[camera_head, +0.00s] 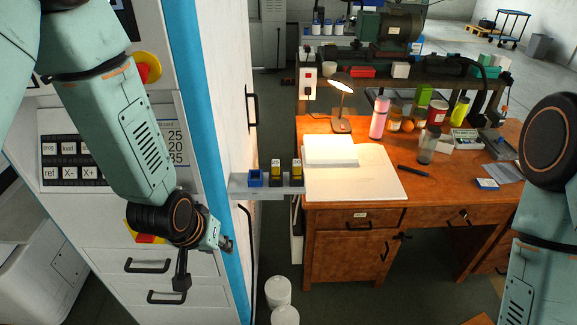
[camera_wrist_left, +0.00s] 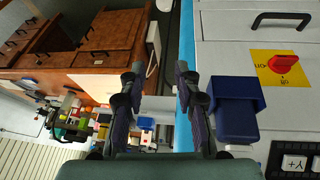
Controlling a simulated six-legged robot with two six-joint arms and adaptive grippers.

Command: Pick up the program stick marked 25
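My left gripper (camera_head: 205,260) is lower and to the left of the shelf, in front of the white machine. The left wrist view shows its two fingers (camera_wrist_left: 158,88) spread apart with nothing between them. My right arm shows at the right edge, but its gripper is out of view.
The white machine (camera_head: 200,265) with a blue edge stands left of the shelf. A blue box (camera_wrist_left: 235,105) is close beside one finger in the wrist view. A wooden desk (camera_head: 353,225) with a lamp (camera_head: 341,105), bottles and papers stands right of the shelf.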

